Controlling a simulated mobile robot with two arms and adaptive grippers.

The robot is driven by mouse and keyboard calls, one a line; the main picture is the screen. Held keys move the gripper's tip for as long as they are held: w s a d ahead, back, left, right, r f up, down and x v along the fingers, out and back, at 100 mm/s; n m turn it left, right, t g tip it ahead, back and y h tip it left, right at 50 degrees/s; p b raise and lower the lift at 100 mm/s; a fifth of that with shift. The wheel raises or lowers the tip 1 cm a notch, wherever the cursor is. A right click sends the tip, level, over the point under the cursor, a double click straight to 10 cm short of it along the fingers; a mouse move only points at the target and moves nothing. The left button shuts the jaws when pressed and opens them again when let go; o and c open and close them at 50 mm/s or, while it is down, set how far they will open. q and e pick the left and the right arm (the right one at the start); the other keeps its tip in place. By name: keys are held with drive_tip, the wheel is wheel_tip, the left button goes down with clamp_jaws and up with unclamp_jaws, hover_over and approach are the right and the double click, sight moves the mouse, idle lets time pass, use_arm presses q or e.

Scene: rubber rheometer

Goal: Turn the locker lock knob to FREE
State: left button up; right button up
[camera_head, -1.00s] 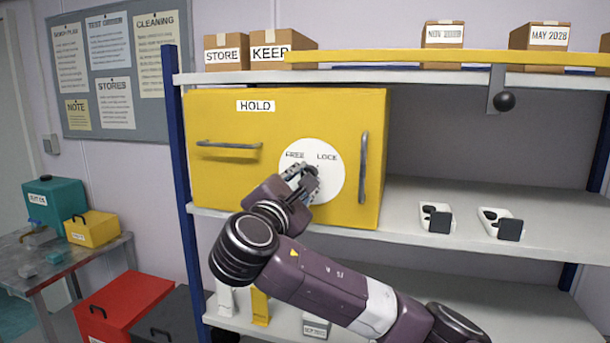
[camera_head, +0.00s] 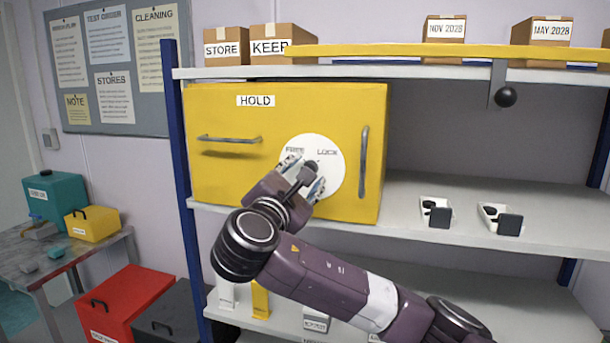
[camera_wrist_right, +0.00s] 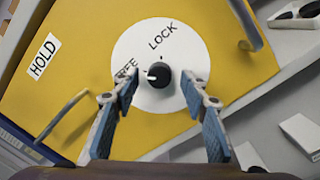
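The yellow locker (camera_head: 230,175), labelled HOLD, stands on the shelf. On its front is a white round dial (camera_head: 330,180) marked FREE and LOCK; it also shows in the right wrist view (camera_wrist_right: 135,45). The black lock knob (camera_wrist_right: 160,75) is at the dial's middle, its white mark facing the FREE side. In the head view the knob (camera_head: 311,166) is partly covered by my gripper. My right gripper (camera_wrist_right: 159,92) is open, with one blue-padded finger on each side of the knob and gaps between. My left gripper is not in view.
Two metal handles (camera_head: 230,140) (camera_head: 364,165) stick out of the locker front. Small white holders (camera_head: 436,212) sit on the shelf to the right. A yellow bar (camera_head: 440,56) with a black ball knob (camera_head: 505,97) runs along the shelf above.

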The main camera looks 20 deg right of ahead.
drive_tip(key=v, duration=1.2)
drive_tip(key=shift+f, duration=0.1)
